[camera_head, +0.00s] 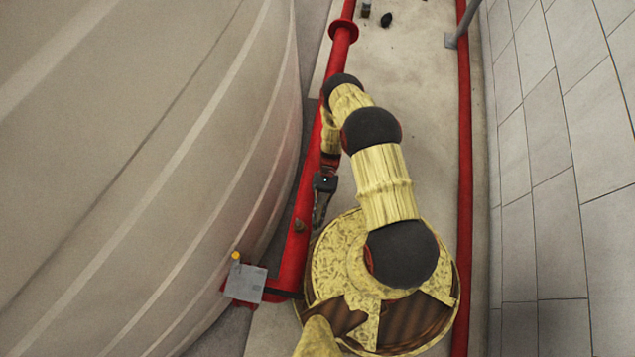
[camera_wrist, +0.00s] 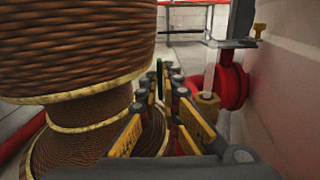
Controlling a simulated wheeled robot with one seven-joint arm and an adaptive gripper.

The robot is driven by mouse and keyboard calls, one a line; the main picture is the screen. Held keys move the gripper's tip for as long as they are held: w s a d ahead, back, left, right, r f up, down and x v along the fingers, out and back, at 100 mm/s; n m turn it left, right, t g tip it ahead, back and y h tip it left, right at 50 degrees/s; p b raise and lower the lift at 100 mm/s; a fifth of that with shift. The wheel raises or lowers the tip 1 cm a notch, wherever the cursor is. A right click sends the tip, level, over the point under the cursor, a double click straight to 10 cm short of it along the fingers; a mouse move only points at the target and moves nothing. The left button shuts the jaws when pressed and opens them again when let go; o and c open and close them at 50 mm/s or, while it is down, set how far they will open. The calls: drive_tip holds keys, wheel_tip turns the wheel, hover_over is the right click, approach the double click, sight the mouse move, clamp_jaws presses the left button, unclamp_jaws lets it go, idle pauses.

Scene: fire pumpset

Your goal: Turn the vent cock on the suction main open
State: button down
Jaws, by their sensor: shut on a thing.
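The suction main (camera_head: 292,255) is a red pipe running along the curved beige wall in the head view. A small brass-brown vent cock (camera_head: 299,226) sits on it; its block-shaped body shows to the right of my fingers in the wrist view (camera_wrist: 207,105). A thin green handle (camera_wrist: 160,78) stands upright between my fingertips. My gripper (camera_wrist: 168,76) is shut on this handle, its yellow-and-grey fingers close together. In the head view my gripper (camera_head: 319,215) is just right of the pipe, beside the cock. The join between handle and body is hidden by a finger.
A grey box (camera_head: 245,283) with a yellow knob (camera_head: 236,256) stands beside the main, near a red flange (camera_wrist: 232,86). A second red pipe (camera_head: 464,150) runs along the tiled wall at right. Free concrete floor (camera_head: 415,75) lies between the pipes.

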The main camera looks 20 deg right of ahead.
drive_tip(key=shift+s, duration=0.1)
drive_tip(key=c, duration=2)
unclamp_jaws()
drive_tip(key=v, duration=1.2)
drive_tip(key=shift+r, duration=0.1)
